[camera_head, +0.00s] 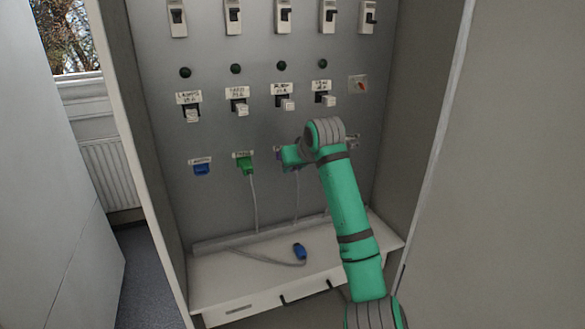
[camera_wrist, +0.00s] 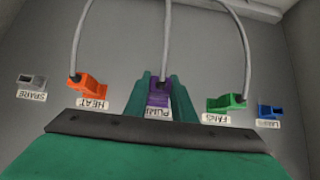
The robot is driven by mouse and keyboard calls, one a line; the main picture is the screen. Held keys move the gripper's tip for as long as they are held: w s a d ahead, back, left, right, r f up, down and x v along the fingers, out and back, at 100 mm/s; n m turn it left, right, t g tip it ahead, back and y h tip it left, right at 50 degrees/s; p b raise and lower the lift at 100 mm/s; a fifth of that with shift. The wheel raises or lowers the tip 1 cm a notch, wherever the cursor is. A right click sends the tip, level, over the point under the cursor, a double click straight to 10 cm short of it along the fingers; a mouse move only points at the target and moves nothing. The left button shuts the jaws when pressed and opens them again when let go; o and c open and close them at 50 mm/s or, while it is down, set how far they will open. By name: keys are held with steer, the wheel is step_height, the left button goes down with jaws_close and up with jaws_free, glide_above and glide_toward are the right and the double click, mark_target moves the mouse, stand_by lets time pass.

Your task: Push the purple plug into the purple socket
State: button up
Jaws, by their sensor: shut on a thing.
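The purple plug (camera_wrist: 158,93) is between the two green fingers of my gripper (camera_wrist: 159,84) in the wrist view, which is upside down. My gripper is shut on it. Its grey cable (camera_wrist: 166,35) runs away from it. The plug is at the panel, right by the PUMP label (camera_wrist: 159,113). The purple socket is hidden behind the plug and fingers, so I cannot tell how deep the plug sits. In the head view my gripper (camera_head: 291,157) is against the panel, right of the green plug (camera_head: 246,165), and covers most of the purple plug.
An orange plug (camera_wrist: 89,88) at HEAT and a green plug at FANS flank my gripper. A blue socket (camera_head: 202,169) and a grey spare socket (camera_wrist: 33,80) are empty. A loose blue plug (camera_head: 300,251) lies on the shelf (camera_head: 235,287). Switches (camera_head: 287,104) sit above.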

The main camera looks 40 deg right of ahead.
steer(key=shift+w, duration=0.6)
stand_by(0.8)
steer(key=shift+w+d, duration=0.2)
steer(key=shift+w, duration=0.5)
stand_by(0.8)
steer(key=o, duration=0.9)
steer(key=v, duration=1.1)
